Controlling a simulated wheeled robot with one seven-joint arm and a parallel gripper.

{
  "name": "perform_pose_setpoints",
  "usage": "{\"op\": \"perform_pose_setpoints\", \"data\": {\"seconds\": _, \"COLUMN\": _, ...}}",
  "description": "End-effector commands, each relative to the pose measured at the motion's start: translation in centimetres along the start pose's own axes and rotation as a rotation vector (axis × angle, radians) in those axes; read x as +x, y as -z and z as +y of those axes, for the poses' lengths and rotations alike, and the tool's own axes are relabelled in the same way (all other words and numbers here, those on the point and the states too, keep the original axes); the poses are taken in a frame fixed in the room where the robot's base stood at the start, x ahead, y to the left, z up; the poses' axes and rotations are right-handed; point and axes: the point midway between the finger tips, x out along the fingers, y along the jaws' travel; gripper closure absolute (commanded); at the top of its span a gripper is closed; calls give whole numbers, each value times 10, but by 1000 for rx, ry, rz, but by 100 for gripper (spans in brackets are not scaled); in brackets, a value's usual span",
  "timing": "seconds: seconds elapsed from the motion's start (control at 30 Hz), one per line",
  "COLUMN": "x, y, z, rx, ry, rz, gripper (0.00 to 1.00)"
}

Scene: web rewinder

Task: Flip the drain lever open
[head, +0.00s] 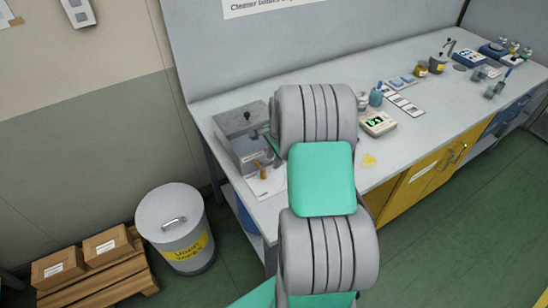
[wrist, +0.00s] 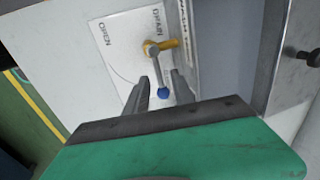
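The drain lever (wrist: 155,68) shows in the wrist view, a grey rod ending in a blue ball (wrist: 163,93), on a brass valve (wrist: 168,44). The rod points down the picture, away from the word OPEN on the white label card (wrist: 118,45). My gripper (wrist: 161,80) is open, one dark finger on each side of the lever in the picture; I cannot tell if either touches it. In the head view the brass valve (head: 261,170) shows small at the front of a grey metal tank (head: 240,130); my arm hides my gripper there.
The tank stands at the left end of a long grey bench (head: 425,115). A small meter with a green display (head: 378,123) and a yellow spill (head: 369,160) are right of my arm. A grey waste bin (head: 175,225) stands on the floor left of the bench.

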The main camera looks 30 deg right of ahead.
Motion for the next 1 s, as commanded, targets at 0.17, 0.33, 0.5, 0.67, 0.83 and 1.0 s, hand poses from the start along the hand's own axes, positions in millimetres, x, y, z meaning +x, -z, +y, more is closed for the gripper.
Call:
{"op": "perform_pose_setpoints", "data": {"seconds": 0.17, "x": 0, "y": 0, "z": 0, "rx": -1, "ry": 0, "rz": 0, "gripper": 75}}
{"op": "perform_pose_setpoints", "data": {"seconds": 0.33, "x": 0, "y": 0, "z": 0, "rx": -1, "ry": 0, "rz": 0, "gripper": 89}}
{"op": "perform_pose_setpoints", "data": {"seconds": 0.5, "x": 0, "y": 0, "z": 0, "rx": -1, "ry": 0, "rz": 0, "gripper": 100}}
{"op": "perform_pose_setpoints", "data": {"seconds": 0.67, "x": -1, "y": 0, "z": 0, "rx": -1, "ry": 0, "rz": 0, "gripper": 100}}
{"op": "perform_pose_setpoints", "data": {"seconds": 0.83, "x": -1, "y": 0, "z": 0, "rx": -2, "ry": 0, "rz": 0, "gripper": 100}}
{"op": "perform_pose_setpoints", "data": {"seconds": 1.0, "x": -1, "y": 0, "z": 0, "rx": -2, "ry": 0, "rz": 0, "gripper": 100}}
